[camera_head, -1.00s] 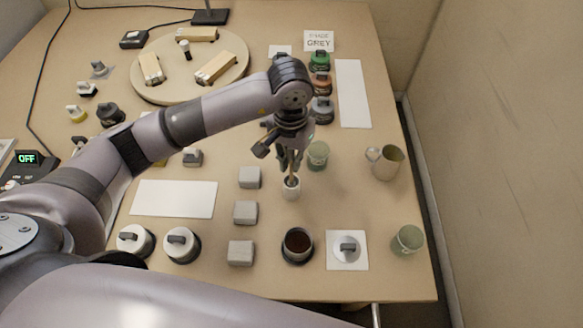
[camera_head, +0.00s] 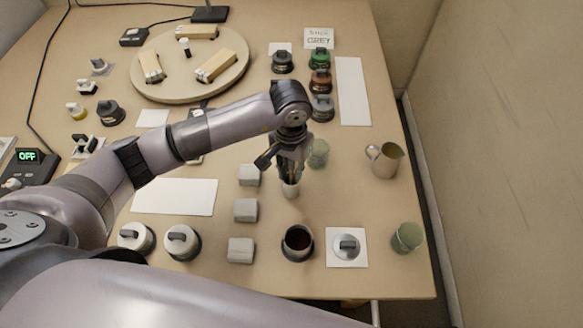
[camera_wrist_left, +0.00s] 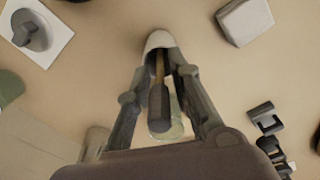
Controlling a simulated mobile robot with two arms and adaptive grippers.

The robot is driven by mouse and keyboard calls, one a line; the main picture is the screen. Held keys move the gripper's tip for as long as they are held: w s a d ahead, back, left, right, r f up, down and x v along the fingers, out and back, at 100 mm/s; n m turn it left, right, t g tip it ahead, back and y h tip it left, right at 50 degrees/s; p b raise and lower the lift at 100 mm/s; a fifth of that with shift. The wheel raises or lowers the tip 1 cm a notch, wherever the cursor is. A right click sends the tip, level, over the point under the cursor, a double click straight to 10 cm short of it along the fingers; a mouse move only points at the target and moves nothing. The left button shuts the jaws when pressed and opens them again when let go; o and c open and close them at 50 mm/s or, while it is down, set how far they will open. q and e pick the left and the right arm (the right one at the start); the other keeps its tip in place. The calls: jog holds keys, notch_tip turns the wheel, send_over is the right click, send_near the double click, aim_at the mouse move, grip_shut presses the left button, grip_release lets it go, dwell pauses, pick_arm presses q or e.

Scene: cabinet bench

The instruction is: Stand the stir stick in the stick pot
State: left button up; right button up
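The stick pot (camera_head: 290,191) is a small white cup standing upright on the bench, below my left gripper (camera_head: 290,180). It also shows in the left wrist view (camera_wrist_left: 158,41). The stir stick (camera_wrist_left: 159,105) has a dark grey handle and a thin brown shaft. The stick's lower end is at the pot's mouth and looks to be inside it; the rim and fingers hide the very end. My left gripper (camera_wrist_left: 161,68) has a finger on each side of the stick, with gaps showing, fingertips close to the pot's rim. My right gripper is not in view.
A green cup (camera_head: 318,153) stands close behind the pot, and grey blocks (camera_head: 245,210) lie to its left. A metal jug (camera_head: 384,161) and another green cup (camera_head: 407,237) stand to the right.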

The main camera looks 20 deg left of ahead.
pick_arm(q)
jog(key=shift+o, duration=0.9)
jog(key=shift+r, duration=0.1)
jog(key=shift+r+p, duration=0.2)
jog(key=shift+p, duration=0.2)
jog(key=shift+w+r+b, duration=0.1)
jog(key=shift+r+b, duration=0.25)
jog(key=shift+r, duration=0.05)
notch_tip(320, 180, up, 10)
jog(key=shift+f+b, duration=0.15)
jog(key=shift+b, duration=0.9)
jog(key=shift+r, duration=0.65)
